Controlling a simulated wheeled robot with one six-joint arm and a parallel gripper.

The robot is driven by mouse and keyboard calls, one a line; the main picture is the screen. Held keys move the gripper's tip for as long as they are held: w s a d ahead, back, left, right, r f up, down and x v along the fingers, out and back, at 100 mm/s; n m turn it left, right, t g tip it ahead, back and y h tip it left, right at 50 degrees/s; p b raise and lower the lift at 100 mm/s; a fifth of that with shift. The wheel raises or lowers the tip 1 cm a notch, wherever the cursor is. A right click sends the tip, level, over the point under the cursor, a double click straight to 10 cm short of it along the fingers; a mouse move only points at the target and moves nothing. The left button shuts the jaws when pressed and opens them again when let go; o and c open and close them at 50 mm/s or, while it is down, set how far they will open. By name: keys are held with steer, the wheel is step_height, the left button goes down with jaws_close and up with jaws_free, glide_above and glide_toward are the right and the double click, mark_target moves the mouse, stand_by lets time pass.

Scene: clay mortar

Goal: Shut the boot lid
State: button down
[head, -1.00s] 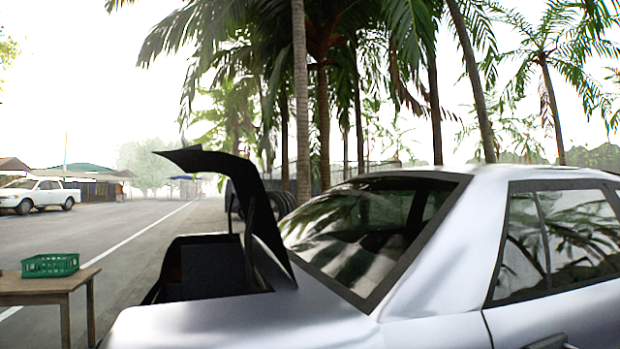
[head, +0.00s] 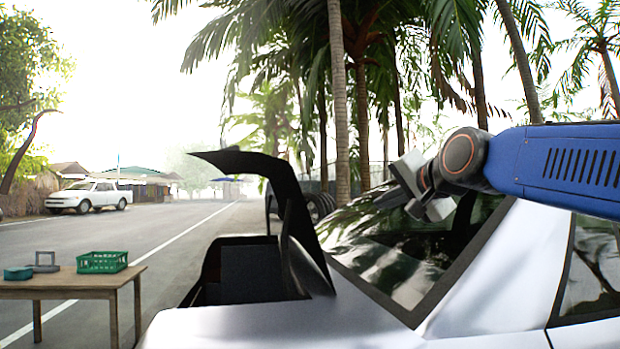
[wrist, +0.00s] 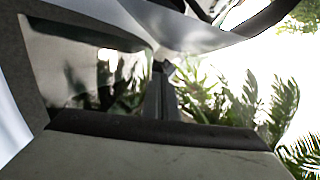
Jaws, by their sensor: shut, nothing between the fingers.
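The boot lid (head: 287,187) of the silver car stands raised, its dark edge curving up and over to the left in the head view. Below it the boot (head: 245,270) is open and dark inside. My gripper (head: 390,198) is above the car's rear window, to the right of the lid and apart from it in the picture. It is shut and empty. In the wrist view its fingers (wrist: 160,92) show in the middle, pointing toward glass and foliage. I cannot make out the lid surely there.
The car's rear window (head: 400,250) and silver body (head: 490,275) fill the lower right. A wooden table (head: 70,284) with a green crate (head: 102,262) stands at left. Open road lies behind it, with a white pickup (head: 88,196) far off. Palm trunks rise behind the car.

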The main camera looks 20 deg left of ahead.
steer(key=a+r+m+y, duration=0.1)
steer(key=a+r+y, duration=0.2)
steer(key=a+r, duration=0.6)
steer(key=w+a+f, duration=0.1)
steer(key=a, duration=0.2)
steer(key=w+a+f, duration=0.1)
steer(key=w+a, duration=0.1)
steer(key=a, duration=0.2)
steer(key=w+a+f, duration=0.1)
steer(key=w+a, duration=0.1)
steer(key=a, duration=0.1)
steer(key=shift+w+a, duration=0.2)
steer(key=shift+a, duration=0.05)
steer(key=shift+s+a, duration=0.1)
steer(key=shift+a, duration=0.1)
steer(key=shift+f, duration=0.1)
